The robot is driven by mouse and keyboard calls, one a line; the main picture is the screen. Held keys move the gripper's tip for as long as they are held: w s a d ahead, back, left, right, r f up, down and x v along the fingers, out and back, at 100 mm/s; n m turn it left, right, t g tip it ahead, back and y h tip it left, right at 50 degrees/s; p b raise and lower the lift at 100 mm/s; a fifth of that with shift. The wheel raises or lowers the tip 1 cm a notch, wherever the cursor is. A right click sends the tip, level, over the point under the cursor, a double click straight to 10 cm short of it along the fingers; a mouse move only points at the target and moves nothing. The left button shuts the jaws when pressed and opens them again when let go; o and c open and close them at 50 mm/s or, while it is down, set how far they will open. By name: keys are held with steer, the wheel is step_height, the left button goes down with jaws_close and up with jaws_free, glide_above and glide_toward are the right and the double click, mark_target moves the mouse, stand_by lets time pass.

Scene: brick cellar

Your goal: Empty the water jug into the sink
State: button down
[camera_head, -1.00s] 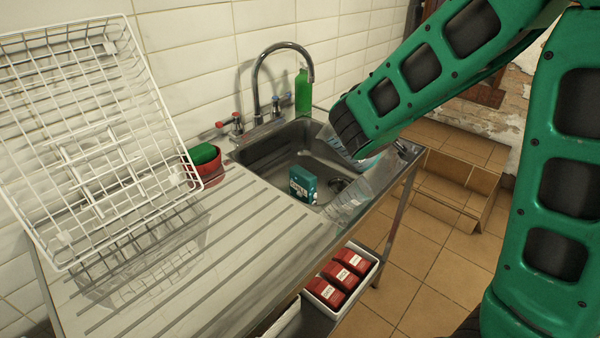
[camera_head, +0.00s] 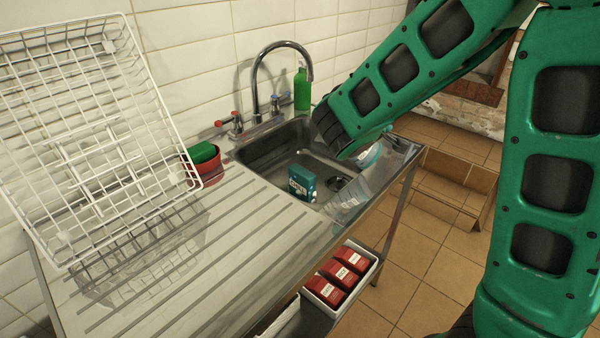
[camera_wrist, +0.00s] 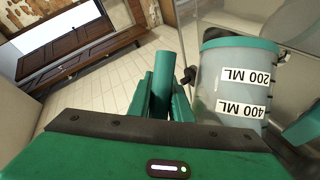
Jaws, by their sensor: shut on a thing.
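The water jug (camera_wrist: 228,85) is translucent, with 200 ML and 400 ML labels and a teal band. Its labels read upside down in the wrist view. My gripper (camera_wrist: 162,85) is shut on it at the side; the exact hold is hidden. In the head view only a small part of the jug (camera_head: 370,155) shows beneath my wrist, above the right side of the sink. I cannot tell its tilt or how much water it holds. The steel sink (camera_head: 262,157) has an open basin with a drain (camera_head: 338,183).
A teal box (camera_head: 302,183) is at the basin's near edge, close to a clear object (camera_head: 346,202). A tap (camera_head: 256,75) arches behind the basin. A green bottle (camera_head: 302,92) stands behind. Red boxes (camera_head: 332,283) sit below.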

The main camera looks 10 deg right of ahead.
steer(key=shift+w+a+r+n+h+p, duration=0.25)
steer(key=shift+a+r+n+p, duration=0.2)
steer(key=shift+a+n+p, duration=0.35)
stand_by(2.3)
steer(key=shift+w+a+f+n+h+p, duration=0.2)
steer(key=shift+a+f+n+h+p, duration=0.35)
steer(key=shift+p, duration=0.25)
stand_by(2.6)
